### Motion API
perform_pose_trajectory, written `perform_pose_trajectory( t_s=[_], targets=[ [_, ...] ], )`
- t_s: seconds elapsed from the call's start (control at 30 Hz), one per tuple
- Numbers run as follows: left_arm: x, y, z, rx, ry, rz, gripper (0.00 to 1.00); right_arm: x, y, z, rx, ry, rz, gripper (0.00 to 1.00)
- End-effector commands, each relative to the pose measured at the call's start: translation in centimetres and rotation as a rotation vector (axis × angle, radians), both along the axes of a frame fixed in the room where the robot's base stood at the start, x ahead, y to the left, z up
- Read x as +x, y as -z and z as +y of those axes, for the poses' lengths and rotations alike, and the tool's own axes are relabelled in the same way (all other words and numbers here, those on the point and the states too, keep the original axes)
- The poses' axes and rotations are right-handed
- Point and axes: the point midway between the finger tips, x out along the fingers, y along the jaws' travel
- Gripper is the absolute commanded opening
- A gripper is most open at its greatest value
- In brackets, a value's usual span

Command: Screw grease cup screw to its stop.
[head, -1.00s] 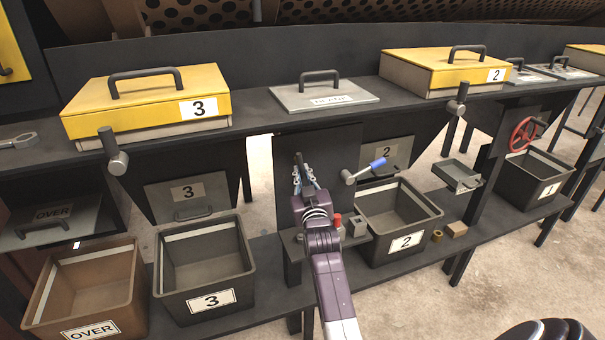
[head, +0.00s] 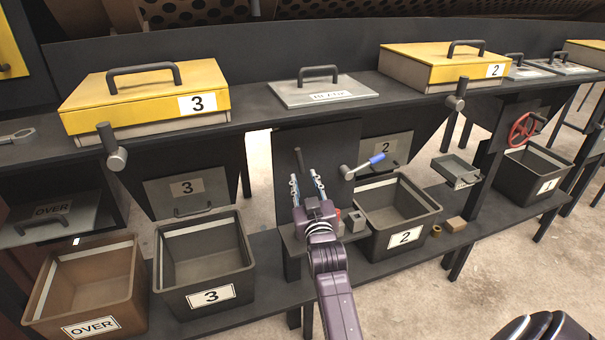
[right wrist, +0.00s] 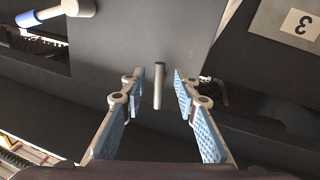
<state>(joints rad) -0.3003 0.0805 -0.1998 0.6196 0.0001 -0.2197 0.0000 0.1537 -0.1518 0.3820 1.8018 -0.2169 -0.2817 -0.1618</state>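A short dark grey bar (head: 299,160) stands out on the dark upright panel below the shelf; I take it to be the grease cup screw's handle, but cannot tell for sure. It also shows as a grey pin (right wrist: 158,86) in the right wrist view. My right gripper (head: 305,178) is open just below and in front of the bar. In the right wrist view its blue-padded fingers (right wrist: 159,74) stand to either side of the bar, with a gap on each side. Whether the bar lies between the fingers or beyond them is unclear. My left gripper is out of view.
A blue-handled crank (head: 364,167) sits right of the panel. Bin 2 (head: 438,213) and bin 3 (head: 160,275) flank my right arm. A small ledge with a red part (head: 337,214) is close beside my gripper. The shelf (head: 250,105) edge runs above.

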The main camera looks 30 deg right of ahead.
Motion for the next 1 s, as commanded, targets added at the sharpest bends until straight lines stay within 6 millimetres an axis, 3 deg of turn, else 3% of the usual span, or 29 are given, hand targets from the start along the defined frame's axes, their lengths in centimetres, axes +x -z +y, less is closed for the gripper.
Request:
perform_pose_trajectory(
  t_s=[0.2, 0.77, 0.87, 1.0],
  targets=[
    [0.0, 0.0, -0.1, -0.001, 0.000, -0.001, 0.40, -1.7, 0.1, 0.8, 0.001, 0.000, 0.002, 0.29],
    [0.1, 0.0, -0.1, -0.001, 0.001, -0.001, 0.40, -1.8, 0.2, 0.8, 0.001, -0.001, 0.004, 0.29],
    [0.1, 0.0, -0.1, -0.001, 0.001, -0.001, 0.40, -2.4, 1.3, 1.4, 0.011, -0.016, 0.045, 0.29],
    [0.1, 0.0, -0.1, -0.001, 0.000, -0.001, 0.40, -5.0, 5.4, 3.8, 0.054, -0.077, 0.210, 0.29]
  ],
)
